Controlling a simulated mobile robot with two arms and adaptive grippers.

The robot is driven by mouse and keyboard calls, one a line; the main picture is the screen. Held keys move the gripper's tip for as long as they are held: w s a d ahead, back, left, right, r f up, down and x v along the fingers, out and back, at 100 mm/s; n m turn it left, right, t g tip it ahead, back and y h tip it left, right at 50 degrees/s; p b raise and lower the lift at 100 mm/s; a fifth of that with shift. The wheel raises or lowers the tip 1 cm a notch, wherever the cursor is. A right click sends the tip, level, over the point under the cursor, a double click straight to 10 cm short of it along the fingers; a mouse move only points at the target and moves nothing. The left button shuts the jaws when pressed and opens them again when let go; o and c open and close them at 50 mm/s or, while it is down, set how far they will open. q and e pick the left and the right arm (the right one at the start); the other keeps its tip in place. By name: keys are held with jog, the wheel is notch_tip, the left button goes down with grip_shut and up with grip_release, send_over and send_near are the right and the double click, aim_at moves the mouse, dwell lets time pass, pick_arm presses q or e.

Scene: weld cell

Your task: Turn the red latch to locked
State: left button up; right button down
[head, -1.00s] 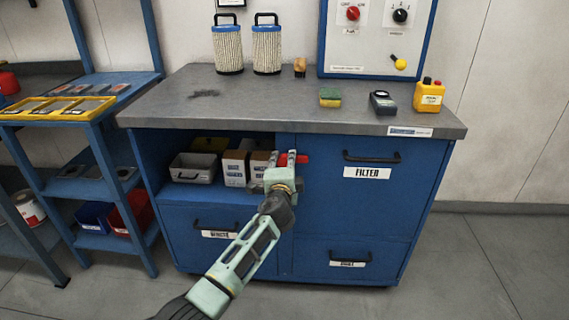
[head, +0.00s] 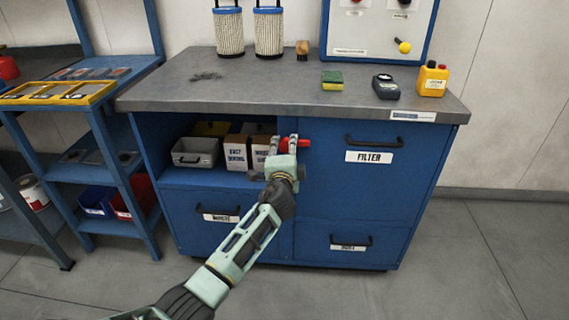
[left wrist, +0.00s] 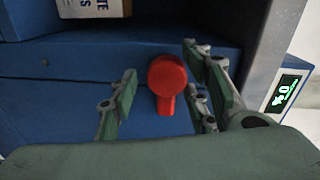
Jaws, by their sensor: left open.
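The red latch (head: 303,143) sits on the front of the blue cabinet, between the open shelf and the FILTER door. In the left wrist view the latch (left wrist: 167,76) shows a round red head with a short arm that points down in the picture. My left gripper (head: 284,142) is at the latch, with its fingers open. In the left wrist view the open fingers of the gripper (left wrist: 165,88) stand on either side of the latch, with visible gaps. The fingers hide part of the latch in the head view. My right gripper is not in view.
The shelf beside the latch holds a grey bin (head: 195,152) and white boxes (head: 236,152). The FILTER door has a black handle (head: 374,140). The worktop (head: 260,95) above overhangs slightly. A blue rack (head: 125,160) stands at left. The floor at right is clear.

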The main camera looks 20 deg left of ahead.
pick_arm(q)
jog(key=f+v, duration=0.1)
jog(key=v, duration=0.9)
jog(key=shift+s+d+r, duration=0.2)
jog(key=shift+s+r, duration=0.15)
jog(key=shift+r, duration=0.1)
